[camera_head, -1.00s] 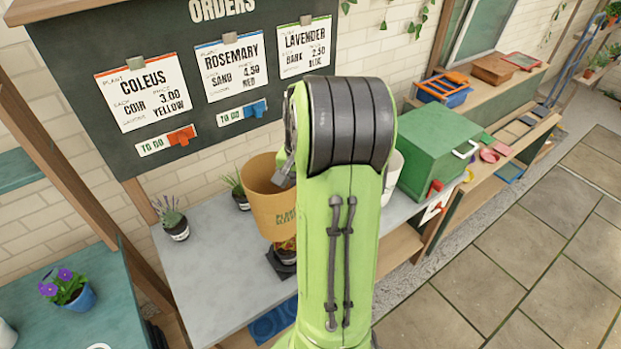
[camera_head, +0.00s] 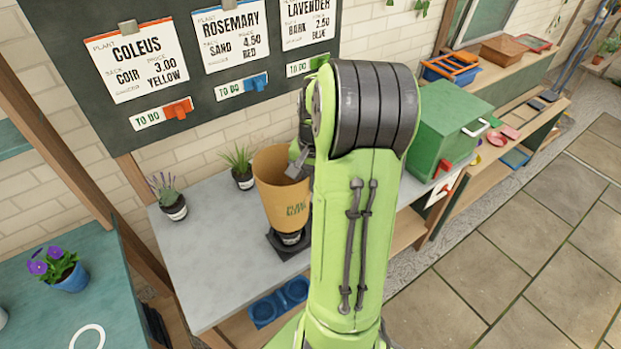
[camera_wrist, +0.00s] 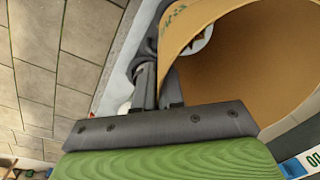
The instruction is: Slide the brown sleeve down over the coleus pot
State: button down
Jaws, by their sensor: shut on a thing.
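Only the lower part of the pot (camera_head: 291,238) shows below the sleeve; the coleus plant is hidden. The pot stands on a dark square base (camera_head: 276,246) on the grey bench. My gripper (camera_head: 299,163) is shut on the sleeve's upper rim at its right side, partly hidden by my arm. In the wrist view the sleeve (camera_wrist: 235,60) fills the upper right, with its rim close to the gripper.
A lavender pot (camera_head: 174,207) and a rosemary pot (camera_head: 242,178) stand behind and left on the bench. A green box (camera_head: 450,130) stands to the right. A blue tray (camera_head: 279,303) is below the bench's front edge. The bench's left part (camera_head: 205,265) is clear.

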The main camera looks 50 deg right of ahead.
notch_tip(320, 180, down, 8)
jog(key=b, duration=0.5)
jog(key=shift+b, duration=0.35)
jog(key=c, duration=1.2)
grip_release()
jog(key=shift+o, duration=0.2)
notch_tip(320, 180, up, 16)
jog(key=s+p, duration=0.1)
jog(key=p, duration=0.2)
jog(key=shift+d+p, duration=0.25)
jog(key=shift+p, duration=0.1)
jog(key=shift+a+f, duration=0.1)
